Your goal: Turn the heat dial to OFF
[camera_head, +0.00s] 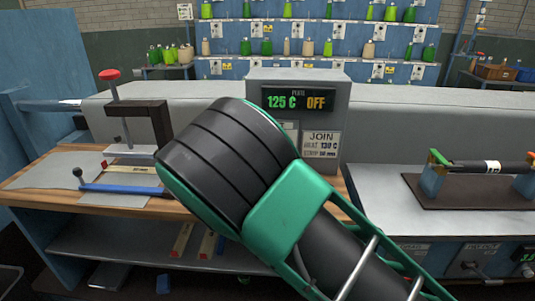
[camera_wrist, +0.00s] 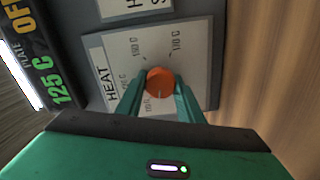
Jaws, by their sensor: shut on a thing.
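The orange heat dial (camera_wrist: 160,80) sits on a white HEAT label plate (camera_wrist: 200,50) on a grey box, in the wrist view. Temperature marks show around the dial, partly covered. My gripper (camera_wrist: 160,87) has its two green fingers on either side of the dial and is shut on it. A pale pointer line on the dial seems to face the gripper side; the mark there is hidden. In the head view my arm hides the dial and my fingers. The display (camera_head: 299,100) reads PLATE 125 C and OFF.
A press with a red knob (camera_head: 109,75) and a blue-handled lever (camera_head: 120,188) stand on the wooden bench at left. A dark roller on a stand (camera_head: 490,167) is at right. Shelves of green and tan spools (camera_head: 265,47) line the back.

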